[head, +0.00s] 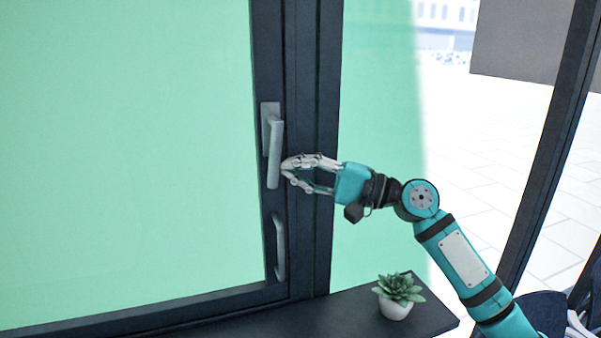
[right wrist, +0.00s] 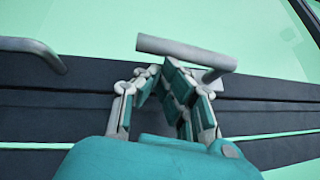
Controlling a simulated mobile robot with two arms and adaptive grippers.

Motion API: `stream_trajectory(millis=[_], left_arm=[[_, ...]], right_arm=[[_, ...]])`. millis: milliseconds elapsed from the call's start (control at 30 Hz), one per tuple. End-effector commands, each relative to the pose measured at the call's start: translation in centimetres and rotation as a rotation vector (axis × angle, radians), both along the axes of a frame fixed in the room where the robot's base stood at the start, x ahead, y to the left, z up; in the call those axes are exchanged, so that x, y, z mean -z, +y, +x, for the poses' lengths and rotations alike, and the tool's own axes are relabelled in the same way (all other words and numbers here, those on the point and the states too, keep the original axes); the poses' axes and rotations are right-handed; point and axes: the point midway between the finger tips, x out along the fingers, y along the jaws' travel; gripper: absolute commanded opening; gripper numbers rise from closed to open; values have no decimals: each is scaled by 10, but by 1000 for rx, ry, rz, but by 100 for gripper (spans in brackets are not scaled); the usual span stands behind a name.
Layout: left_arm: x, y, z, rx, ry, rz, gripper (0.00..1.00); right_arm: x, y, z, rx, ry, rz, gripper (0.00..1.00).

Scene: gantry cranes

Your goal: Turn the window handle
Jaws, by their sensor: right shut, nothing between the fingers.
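The window handle (head: 274,150) is a grey lever on the dark window frame (head: 300,80), hanging straight down from its mount near the top. It also shows in the right wrist view (right wrist: 180,50) as a grey bar lying crosswise, just beyond my fingertips. My right gripper (head: 285,167) is shut and empty, its fingertips close to the right side of the lever's lower half. I cannot tell whether they touch it. In the right wrist view the fingertips (right wrist: 160,68) meet just short of the bar. My left gripper is not in view.
A fixed grey pull bar (head: 280,248) sits below the lever on the same frame. A potted succulent (head: 397,288) in a white pot stands on the dark sill (head: 435,316), left of my right forearm. Green-tinted glass (head: 120,150) fills the left side.

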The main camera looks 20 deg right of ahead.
Motion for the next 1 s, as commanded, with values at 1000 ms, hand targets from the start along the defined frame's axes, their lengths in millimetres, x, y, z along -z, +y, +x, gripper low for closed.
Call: stream_trajectory(millis=[1000], left_arm=[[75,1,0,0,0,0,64]], right_arm=[[-8,79,-4,-5,32,901,0]])
